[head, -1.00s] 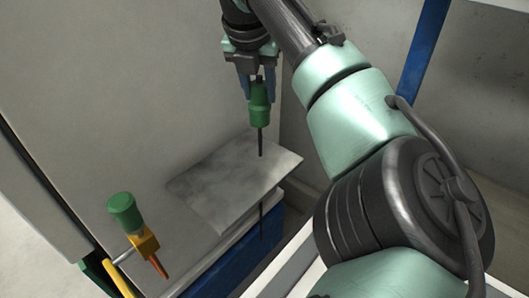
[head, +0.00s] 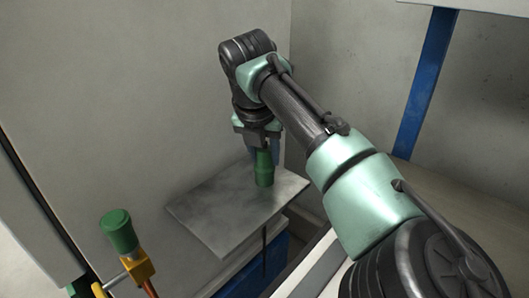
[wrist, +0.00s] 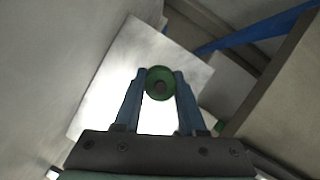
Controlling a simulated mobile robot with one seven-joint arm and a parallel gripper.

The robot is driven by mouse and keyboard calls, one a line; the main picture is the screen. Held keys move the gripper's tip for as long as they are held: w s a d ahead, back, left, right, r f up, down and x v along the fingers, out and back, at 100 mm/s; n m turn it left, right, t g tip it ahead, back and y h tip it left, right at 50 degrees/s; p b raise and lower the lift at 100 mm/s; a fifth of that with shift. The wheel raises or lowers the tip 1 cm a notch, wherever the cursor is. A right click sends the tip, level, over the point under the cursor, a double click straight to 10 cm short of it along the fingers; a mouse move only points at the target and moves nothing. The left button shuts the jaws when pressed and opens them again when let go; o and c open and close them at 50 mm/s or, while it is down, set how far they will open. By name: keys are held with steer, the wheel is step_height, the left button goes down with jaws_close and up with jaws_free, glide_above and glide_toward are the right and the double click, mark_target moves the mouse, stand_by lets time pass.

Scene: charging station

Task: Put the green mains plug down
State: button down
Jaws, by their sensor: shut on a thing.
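My gripper (head: 263,150) is shut on the green mains plug (head: 264,169), which hangs upright between the two blue fingers. The plug's lower end shows against the grey metal plate (head: 215,225); whether it touches the plate I cannot tell. In the wrist view the plug (wrist: 160,83) is seen end-on between the fingertips of my gripper (wrist: 158,76), with the bright plate (wrist: 100,95) behind it. The dark stem seen under the plug earlier is not visible above the plate now.
A green cylinder (head: 119,231) with a yellow-orange block (head: 138,268) stands at lower left. A grey wall (head: 130,110) rises close behind the plate. A blue post (head: 426,85) stands at right. The plate around the plug is bare.

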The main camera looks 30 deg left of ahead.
steer(key=shift+c, duration=2.4)
jaws_free()
steer(key=p+v, duration=0.3)
steer(key=v, duration=0.9)
steer(key=shift+r, duration=0.1)
